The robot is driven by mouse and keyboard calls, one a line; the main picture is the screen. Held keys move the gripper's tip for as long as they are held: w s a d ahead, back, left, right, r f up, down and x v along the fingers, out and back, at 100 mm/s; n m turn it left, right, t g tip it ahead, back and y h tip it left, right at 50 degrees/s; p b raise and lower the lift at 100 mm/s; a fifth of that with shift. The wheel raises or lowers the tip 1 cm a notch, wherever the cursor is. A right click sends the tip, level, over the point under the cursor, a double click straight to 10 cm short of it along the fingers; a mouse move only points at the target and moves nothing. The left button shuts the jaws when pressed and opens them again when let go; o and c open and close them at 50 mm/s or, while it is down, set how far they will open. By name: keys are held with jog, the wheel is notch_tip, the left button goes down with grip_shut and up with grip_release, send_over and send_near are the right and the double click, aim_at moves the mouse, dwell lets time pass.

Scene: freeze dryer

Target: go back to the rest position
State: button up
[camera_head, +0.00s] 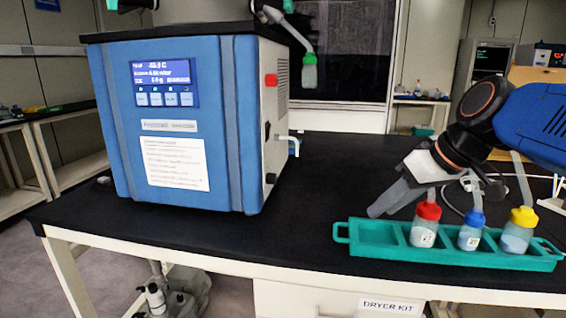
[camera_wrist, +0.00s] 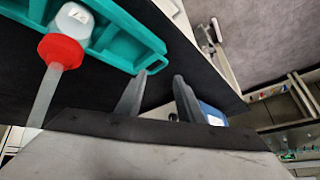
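The green tray (camera_head: 373,254) holds a red-capped bottle (camera_head: 425,225), a blue-capped bottle (camera_head: 470,231) and a yellow-capped bottle (camera_head: 518,230), all upright. The tray's leftmost compartment looks empty.
A green-capped bottle (camera_head: 310,72) hangs from a port at the dryer's upper right side. A white valve handle (camera_head: 288,139) juts from that side. The black table (camera_head: 300,225) is clear between dryer and tray. Cables lie behind the tray.

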jog(key=s+d+f+m+h, duration=0.2)
jog(key=s+d+f, duration=0.1)
jog(key=s+f, duration=0.4)
jog(key=s+d+f+m+h, duration=0.2)
jog(key=s+f, duration=0.4)
jog(key=f, duration=0.6)
jog(key=shift+s+d+f+m+h, duration=0.35)
jog(key=shift+d+m, duration=0.25)
jog(key=shift+d, duration=0.6)
